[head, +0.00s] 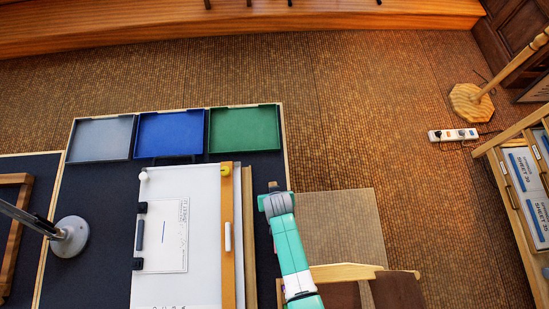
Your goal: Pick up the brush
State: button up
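No thing is clearly recognisable as a brush in the head view. A small white rounded bar (227,237) lies on the wooden strip along the right side of the white drawing board, and a dark grey bar (139,235) lies at its left edge between two black clips; I cannot tell whether either is the brush. My gripper (273,187) is at the end of my teal and white arm, right of the board and below the green tray. Its fingers are too small and hidden to tell whether they are open or hold anything.
A white drawing board (205,200) carries a paper sheet (166,253). Grey (103,138), blue (170,134) and green (243,129) trays line the back of the dark table. A lamp base (70,237) stands left. A chair (345,272) is below right.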

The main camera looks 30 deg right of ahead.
jog(key=shift+f, duration=0.25)
dwell(0.4)
jog(key=c, duration=1.1)
